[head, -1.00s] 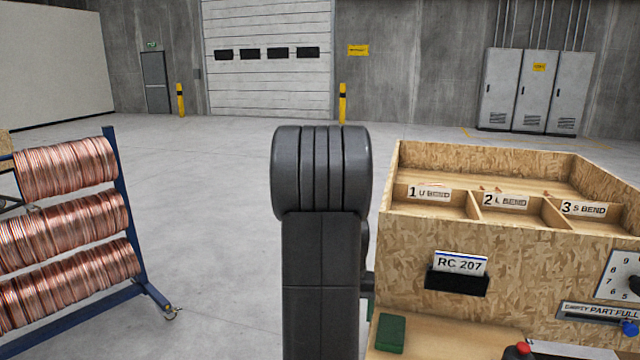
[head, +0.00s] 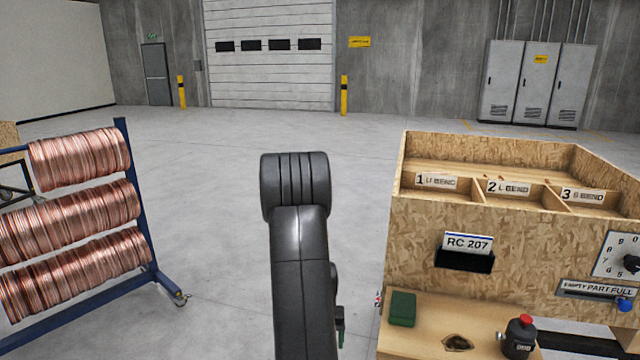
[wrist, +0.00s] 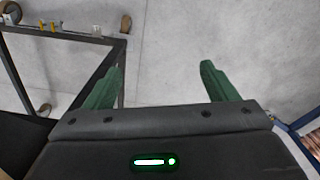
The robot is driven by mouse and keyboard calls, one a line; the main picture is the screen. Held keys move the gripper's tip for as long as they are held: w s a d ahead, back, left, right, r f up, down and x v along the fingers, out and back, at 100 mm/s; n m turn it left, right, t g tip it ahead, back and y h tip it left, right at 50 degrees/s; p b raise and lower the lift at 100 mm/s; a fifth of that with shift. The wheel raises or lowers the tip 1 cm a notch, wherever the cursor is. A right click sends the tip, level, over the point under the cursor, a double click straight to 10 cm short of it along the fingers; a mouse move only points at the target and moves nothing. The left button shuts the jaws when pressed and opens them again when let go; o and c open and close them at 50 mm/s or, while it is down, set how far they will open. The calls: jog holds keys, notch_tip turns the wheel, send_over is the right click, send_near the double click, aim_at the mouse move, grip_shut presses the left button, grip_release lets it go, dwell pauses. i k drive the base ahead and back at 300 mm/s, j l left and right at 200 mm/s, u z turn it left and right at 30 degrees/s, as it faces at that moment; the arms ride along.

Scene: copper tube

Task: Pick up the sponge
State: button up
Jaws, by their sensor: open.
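A dark green block that looks like the sponge (head: 402,309) lies on the wooden bench top, near its left edge, in the head view. It is not visible in the wrist view. My gripper (wrist: 160,66) shows two green fingers spread wide apart with only grey floor between and beyond them. It is open, empty and apart from the sponge. In the head view my arm stands left of the bench and hides most of the gripper; a small green piece shows at its right side.
A chipboard bin box (head: 450,218) with labelled compartments stands behind the sponge. A dark bottle with a red cap (head: 519,337) and a dark-centred patch or opening (head: 457,342) are to its right. A rack of copper coils (head: 85,210) stands at left. Open floor lies between.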

aim_at(403, 305)
jog(key=i+l+u, duration=0.1)
jog(key=l+u, duration=0.7)
